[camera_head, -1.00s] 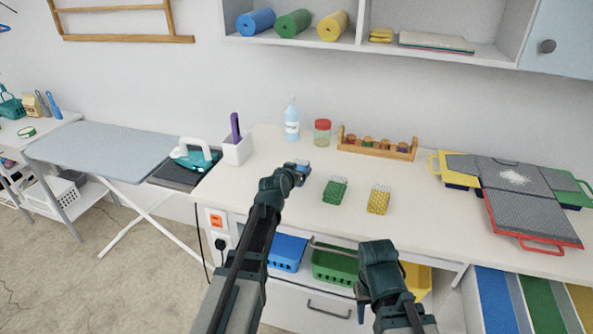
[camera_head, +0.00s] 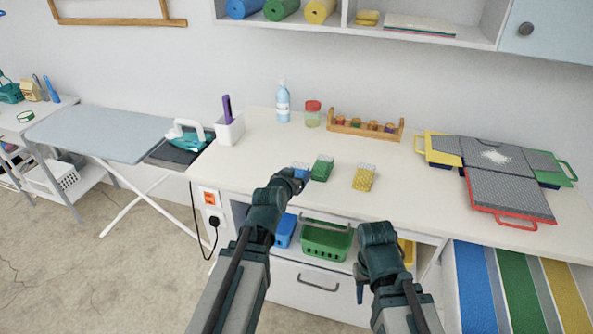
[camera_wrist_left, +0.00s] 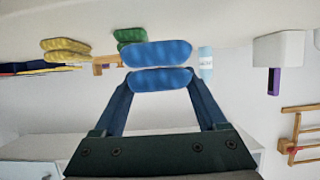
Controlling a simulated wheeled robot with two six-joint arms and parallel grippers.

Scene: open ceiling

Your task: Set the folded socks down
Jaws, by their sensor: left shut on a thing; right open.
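My left gripper (camera_head: 298,180) is shut on the blue folded socks (camera_head: 301,167), at the front of the white worktop. In the left wrist view, which is upside down, the blue socks (camera_wrist_left: 157,66) show as two rounded blue layers at the fingertips. I cannot tell whether they touch the worktop. The green folded socks (camera_head: 322,168) lie just right of them, and the yellow folded socks (camera_head: 364,178) lie further right. Green (camera_wrist_left: 130,37) and yellow socks (camera_wrist_left: 66,48) also show in the wrist view. My right gripper (camera_head: 364,288) is open and empty, low before the cabinet.
Below the worktop (camera_head: 420,195) are blue (camera_head: 285,230), green (camera_head: 327,242) and yellow bins (camera_head: 407,250). A pen cup (camera_head: 229,130), bottle (camera_head: 283,102), red-lidded jar (camera_head: 313,115) and wooden rack (camera_head: 366,128) stand behind. Trays (camera_head: 505,197) occupy the right. Bare worktop lies between yellow socks and trays.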

